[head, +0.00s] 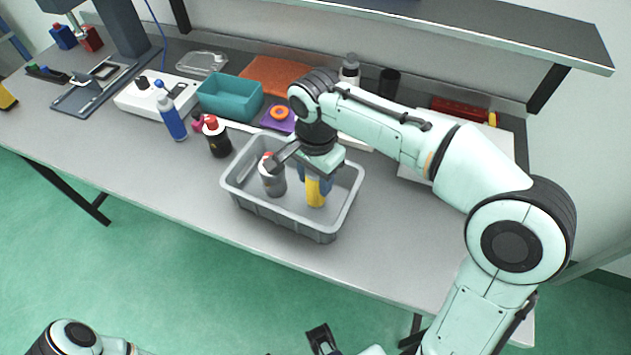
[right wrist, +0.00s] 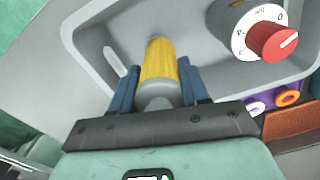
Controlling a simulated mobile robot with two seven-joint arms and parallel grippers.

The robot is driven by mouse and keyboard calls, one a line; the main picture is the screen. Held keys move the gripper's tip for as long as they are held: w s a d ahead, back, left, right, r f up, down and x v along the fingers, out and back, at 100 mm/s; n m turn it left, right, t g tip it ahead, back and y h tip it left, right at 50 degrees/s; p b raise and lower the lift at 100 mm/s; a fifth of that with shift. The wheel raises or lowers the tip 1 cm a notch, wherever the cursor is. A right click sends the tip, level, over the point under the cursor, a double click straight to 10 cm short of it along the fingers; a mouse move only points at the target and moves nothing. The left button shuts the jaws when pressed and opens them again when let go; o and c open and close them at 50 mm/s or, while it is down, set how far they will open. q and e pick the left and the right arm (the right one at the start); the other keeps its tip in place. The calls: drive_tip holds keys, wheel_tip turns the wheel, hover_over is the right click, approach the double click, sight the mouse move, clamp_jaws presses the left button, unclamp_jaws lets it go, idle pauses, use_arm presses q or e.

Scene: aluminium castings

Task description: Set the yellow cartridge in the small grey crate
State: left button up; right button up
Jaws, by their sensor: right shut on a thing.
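The yellow cartridge (head: 315,193) is inside the small grey crate (head: 285,221), toward its right part, and looks roughly upright. My right gripper (head: 318,180) reaches down into the crate, its blue fingers shut on the cartridge. In the right wrist view the cartridge (right wrist: 160,62) shows a yellow body and a grey end between the two blue fingers (right wrist: 156,90). The crate's pale inside (right wrist: 92,40) surrounds it. Whether the cartridge touches the crate floor I cannot tell.
A grey cylinder with a red knob (head: 272,180) stands in the crate, left of the cartridge; it also shows in the right wrist view (right wrist: 245,30). The front bench edge is clear.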

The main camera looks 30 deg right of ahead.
drive_tip(key=shift+f, duration=0.7)
drive_tip(key=shift+f, duration=0.2)
drive_tip(key=o, duration=1.1)
wheel_tip(320, 180, up, 12)
drive_tip(key=p, duration=0.3)
drive_tip(key=shift+r, duration=0.2)
